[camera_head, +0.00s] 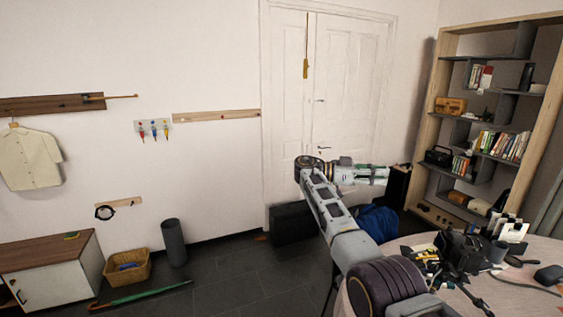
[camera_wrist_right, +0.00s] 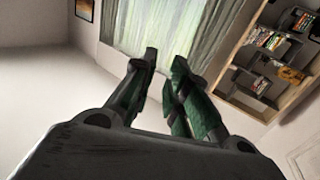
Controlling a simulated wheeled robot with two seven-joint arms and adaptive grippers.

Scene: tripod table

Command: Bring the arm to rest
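My right arm rises from the bottom right in the head view, with its gripper (camera_head: 383,175) pointing right in front of the white door. The gripper is small there, but in the right wrist view its two dark and green fingers (camera_wrist_right: 166,60) stand apart with an empty gap between them. It holds nothing and touches nothing that I can see. A curtain (camera_wrist_right: 172,25) shows in the background beyond the fingertips. My left arm and gripper are out of view.
A round table (camera_head: 520,292) with a dark tripod head (camera_head: 465,250) and several small items is at lower right, close to my arm. A bookshelf (camera_head: 440,125) stands behind it. A basket (camera_head: 127,266) and cabinet (camera_head: 50,285) are at left. Open floor lies between.

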